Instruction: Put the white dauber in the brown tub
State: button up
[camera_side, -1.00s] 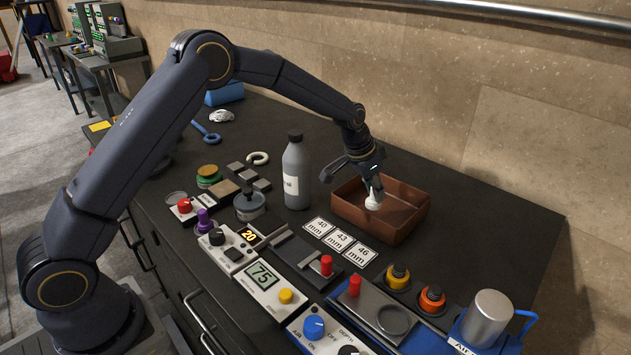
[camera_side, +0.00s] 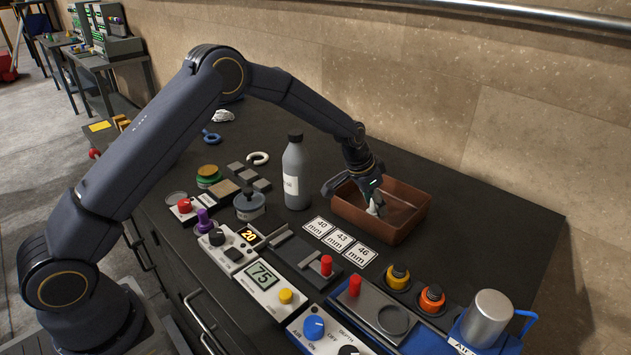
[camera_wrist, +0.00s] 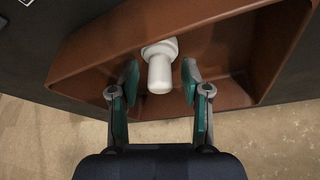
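The white dauber (camera_wrist: 160,72) is inside the brown tub (camera_wrist: 222,25). In the wrist view it sits between my fingers, with a small gap on each side. Its narrower end points toward the camera and its wider end lies farther off. In the side view only a small part of the dauber (camera_side: 375,208) shows below my gripper (camera_side: 371,198), inside the tub (camera_side: 405,228). My gripper (camera_wrist: 160,78) is open and reaches down into the tub. Whether the dauber's far end touches the tub floor is hard to tell.
A grey bottle (camera_side: 296,175) stands left of the tub. Cards marked 40, 43 and 46 mm (camera_side: 342,241) lie in front of it. Control panels with knobs (camera_side: 272,285) line the front. The bench right of the tub (camera_side: 490,230) is clear, with the wall behind.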

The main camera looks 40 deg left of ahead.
jog(key=shift+r, duration=0.2)
jog(key=s+f+v, duration=0.1)
jog(key=s+v, duration=0.2)
jog(key=v, duration=1.7)
jog(key=s+a+r+n+y, duration=0.1)
jog(key=s+a+n, duration=0.1)
jog(key=s, duration=1.2)
jog(key=s+a+r+n+t, duration=0.1)
jog(key=s+a+r+n, duration=0.1)
jog(key=s, duration=1.3)
jog(key=shift+a+r+y, duration=0.25)
jog(key=shift+a+y, duration=0.15)
jog(key=shift+a, duration=0.05)
